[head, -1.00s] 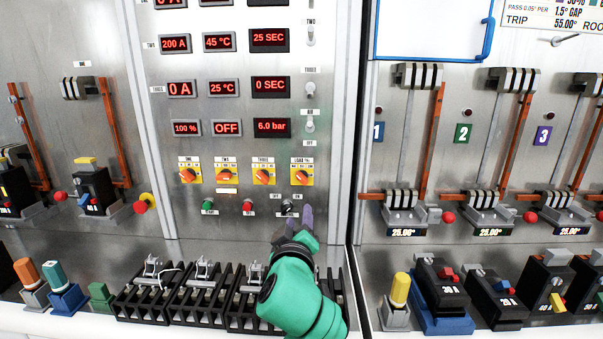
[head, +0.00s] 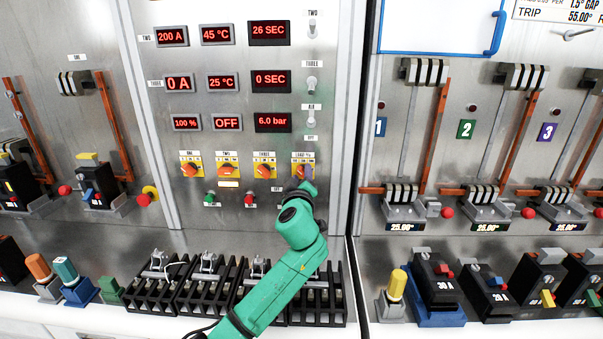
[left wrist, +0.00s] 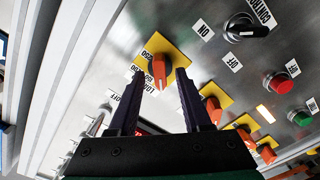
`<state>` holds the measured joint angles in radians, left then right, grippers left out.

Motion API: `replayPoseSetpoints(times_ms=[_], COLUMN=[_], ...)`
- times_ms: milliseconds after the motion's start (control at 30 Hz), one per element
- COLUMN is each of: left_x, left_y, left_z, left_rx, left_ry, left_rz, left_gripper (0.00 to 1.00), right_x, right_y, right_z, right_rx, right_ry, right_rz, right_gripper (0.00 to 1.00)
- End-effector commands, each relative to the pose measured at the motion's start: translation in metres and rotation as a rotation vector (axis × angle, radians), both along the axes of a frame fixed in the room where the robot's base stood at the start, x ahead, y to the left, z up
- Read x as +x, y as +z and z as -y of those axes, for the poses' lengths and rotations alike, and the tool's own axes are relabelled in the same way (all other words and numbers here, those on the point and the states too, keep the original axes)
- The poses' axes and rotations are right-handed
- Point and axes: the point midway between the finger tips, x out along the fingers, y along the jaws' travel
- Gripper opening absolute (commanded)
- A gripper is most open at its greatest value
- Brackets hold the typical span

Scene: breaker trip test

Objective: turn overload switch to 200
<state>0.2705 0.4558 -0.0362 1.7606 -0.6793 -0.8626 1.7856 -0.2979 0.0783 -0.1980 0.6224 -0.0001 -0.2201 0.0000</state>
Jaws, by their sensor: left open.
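The overload switch is an orange knob on a yellow plate marked LOAD % (head: 296,170), rightmost in the row of knobs and partly hidden by my left gripper (head: 306,175). In the left wrist view the orange knob (left wrist: 159,68) stands between the open fingertips of my left gripper (left wrist: 158,77), one finger on each side. I cannot tell whether the fingers touch it. The percent display (head: 187,123) reads 100 %. My right gripper is not in view.
Three similar knobs, ONE (head: 190,169), TWO (head: 228,171) and THREE (head: 264,171), sit to the left. Below are a green button (head: 210,198), a red button (head: 249,199) and a black switch (left wrist: 245,30). Black racks (head: 155,290) stand on the ledge.

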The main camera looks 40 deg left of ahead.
Motion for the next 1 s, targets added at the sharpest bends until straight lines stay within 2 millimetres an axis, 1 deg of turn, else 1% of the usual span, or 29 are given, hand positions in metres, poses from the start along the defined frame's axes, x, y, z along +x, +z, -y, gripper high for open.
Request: replayPoseSetpoints(times_ms=[133,167,200,267,667,867,1000], left_x=[-0.0001,-0.0002,-0.0002,-0.0003,-0.0004,-0.0001,0.0000], left_y=[-0.0005,-0.0005,-0.0005,-0.0005,-0.0015,-0.0024,-0.0023], left_z=[0.0004,0.0004,0.0004,0.0005,0.0006,0.0012,0.0013], left_rx=[0.000,0.000,0.000,0.000,0.022,0.089,0.168], left_ry=[0.000,0.000,0.000,0.000,0.000,-0.001,-0.001], left_rz=[0.000,0.000,0.000,0.000,-0.019,-0.070,-0.131], left_gripper=[0.49,0.37,0.22,0.00,0.00,0.00,0.00], right_x=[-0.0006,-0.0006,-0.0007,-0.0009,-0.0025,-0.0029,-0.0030], right_y=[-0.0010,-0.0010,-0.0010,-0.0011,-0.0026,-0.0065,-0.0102], right_z=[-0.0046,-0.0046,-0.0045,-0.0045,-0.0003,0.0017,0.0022], right_rx=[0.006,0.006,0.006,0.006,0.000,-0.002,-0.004], right_ry=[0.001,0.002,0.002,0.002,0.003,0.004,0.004], right_rz=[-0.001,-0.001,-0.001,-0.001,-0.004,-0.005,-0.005], right_gripper=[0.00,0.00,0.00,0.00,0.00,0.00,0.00])
